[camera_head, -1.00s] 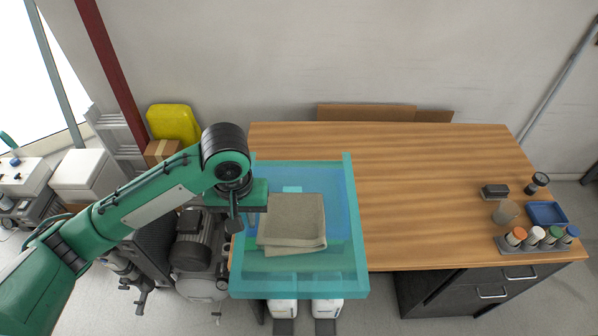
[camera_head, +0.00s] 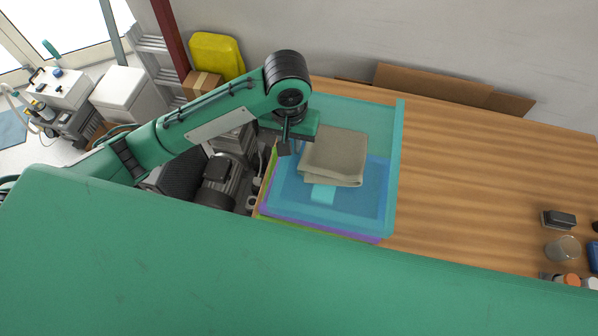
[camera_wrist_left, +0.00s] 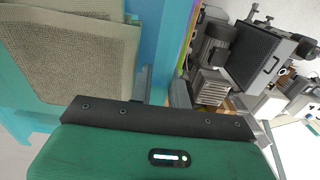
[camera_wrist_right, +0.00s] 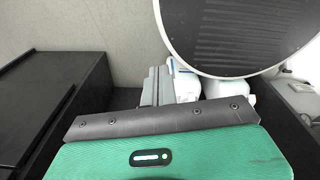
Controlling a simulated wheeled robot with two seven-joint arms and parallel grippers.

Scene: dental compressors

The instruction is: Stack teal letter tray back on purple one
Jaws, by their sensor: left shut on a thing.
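The teal letter tray (camera_head: 397,150) is see-through and carries a folded grey-beige cloth (camera_head: 335,155). My left gripper (camera_head: 297,148) is shut on the tray's left wall. The left wrist view shows the grip (camera_wrist_left: 146,84) on the teal wall, with the cloth beside it. A purple tray (camera_head: 362,236) shows under the teal one along its front and left edges. The teal tray looks shifted toward the wall relative to it; I cannot tell whether they touch. My right gripper (camera_wrist_right: 158,86) appears shut and empty in its wrist view, low near dark cabinet sides.
A yellow-green edge (camera_head: 275,218) shows below the purple tray. A dark block (camera_head: 558,219), a glass (camera_head: 562,248) and capped jars stand at far right.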

